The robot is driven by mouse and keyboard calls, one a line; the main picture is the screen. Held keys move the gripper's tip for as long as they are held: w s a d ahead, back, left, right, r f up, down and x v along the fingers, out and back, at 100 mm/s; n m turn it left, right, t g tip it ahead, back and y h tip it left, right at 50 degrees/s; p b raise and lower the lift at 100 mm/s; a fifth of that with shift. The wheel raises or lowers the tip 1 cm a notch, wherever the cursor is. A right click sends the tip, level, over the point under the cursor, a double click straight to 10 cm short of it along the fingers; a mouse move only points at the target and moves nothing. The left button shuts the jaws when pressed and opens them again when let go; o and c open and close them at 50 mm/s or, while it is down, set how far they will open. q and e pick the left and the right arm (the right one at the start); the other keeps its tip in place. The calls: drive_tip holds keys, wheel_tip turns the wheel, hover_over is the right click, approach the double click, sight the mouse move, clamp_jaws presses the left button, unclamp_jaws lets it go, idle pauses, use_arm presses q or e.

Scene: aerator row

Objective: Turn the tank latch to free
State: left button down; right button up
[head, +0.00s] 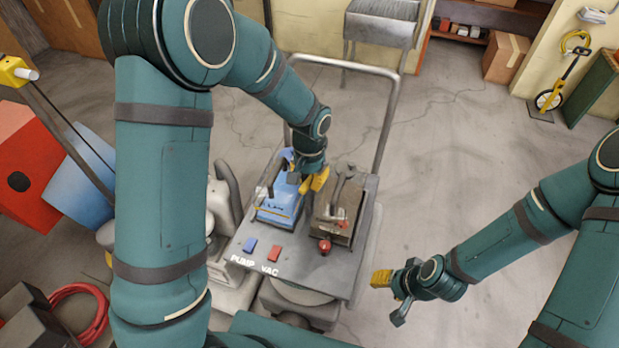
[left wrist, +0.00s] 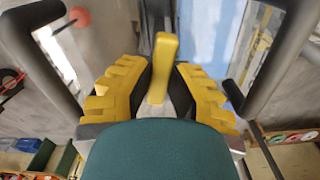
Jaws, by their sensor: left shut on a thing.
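My left gripper (head: 314,182) reaches down over the cart between a blue box-shaped unit (head: 277,207) and a dark brown unit (head: 338,208). In the left wrist view its ridged yellow fingers (left wrist: 160,95) stand on both sides of a yellow lever (left wrist: 164,60), which I take to be the tank latch, and are shut on it. The lever's base is partly hidden by the fingers, and I cannot read which way it is set. My right gripper (head: 390,293) is open and empty, off the cart's right side above the floor.
The grey cart top (head: 312,275) carries a blue switch (head: 250,245) and a red switch (head: 273,253) above the words PUMP and VAC. The cart's tubular handle (head: 388,115) rises behind.

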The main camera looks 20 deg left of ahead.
sight(310, 180)
use_arm(q)
drive_tip(key=shift+s+n, duration=0.1)
drive_tip(key=shift+n, duration=1.2)
drive_tip(key=c, duration=0.9)
unclamp_jaws()
wheel_tip(310, 180, up, 12)
